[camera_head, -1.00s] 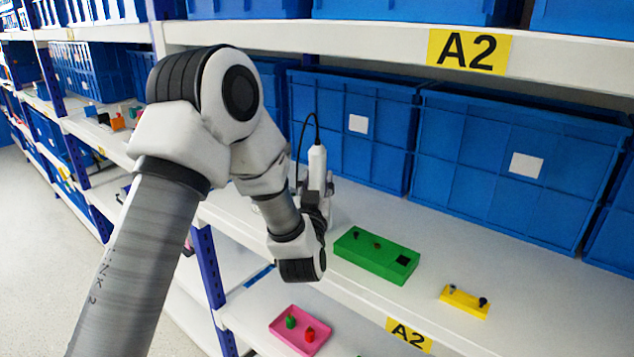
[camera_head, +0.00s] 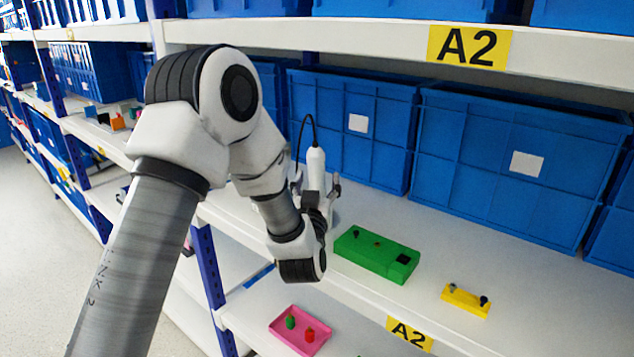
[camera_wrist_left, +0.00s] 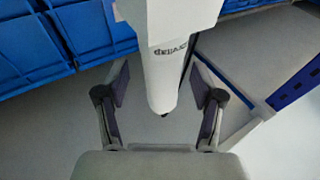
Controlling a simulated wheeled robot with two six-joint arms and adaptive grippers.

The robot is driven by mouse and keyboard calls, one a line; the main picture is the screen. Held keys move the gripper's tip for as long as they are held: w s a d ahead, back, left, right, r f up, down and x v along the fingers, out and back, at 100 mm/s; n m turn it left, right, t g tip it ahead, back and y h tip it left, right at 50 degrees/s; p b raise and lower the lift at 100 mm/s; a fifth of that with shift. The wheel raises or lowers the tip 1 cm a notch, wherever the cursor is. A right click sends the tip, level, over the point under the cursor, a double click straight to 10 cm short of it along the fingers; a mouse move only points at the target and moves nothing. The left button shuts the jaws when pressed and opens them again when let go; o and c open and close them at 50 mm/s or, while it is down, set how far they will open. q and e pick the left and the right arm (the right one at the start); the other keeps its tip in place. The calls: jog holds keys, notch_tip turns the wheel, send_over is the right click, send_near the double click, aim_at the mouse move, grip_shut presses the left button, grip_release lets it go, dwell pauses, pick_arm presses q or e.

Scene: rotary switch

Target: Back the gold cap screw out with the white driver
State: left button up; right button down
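The white driver (camera_head: 316,170) stands upright above the shelf, with a black cord looping up from its top. In the left wrist view the driver (camera_wrist_left: 164,60) comes down from the top, its lower end between the fingers. My left gripper (camera_head: 317,186) is open, with one finger on each side of the driver. In the wrist view its fingers (camera_wrist_left: 160,100) stand apart, with a gap on both sides of the driver. The green block (camera_head: 372,262) lies right of the gripper, with small dark-gold pieces on top; I cannot tell which is the gold cap screw. My right gripper is out of view.
A yellow block (camera_head: 462,302) with two dark knobs lies right of the green block. Blue crates (camera_head: 358,150) line the back of the shelf. A pink tray (camera_head: 286,337) with green and red pegs is on the shelf below.

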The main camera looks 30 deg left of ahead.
aim_at(317, 152)
pick_arm(q)
notch_tip(317, 152, up, 10)
dwell(0.5)
dwell(0.4)
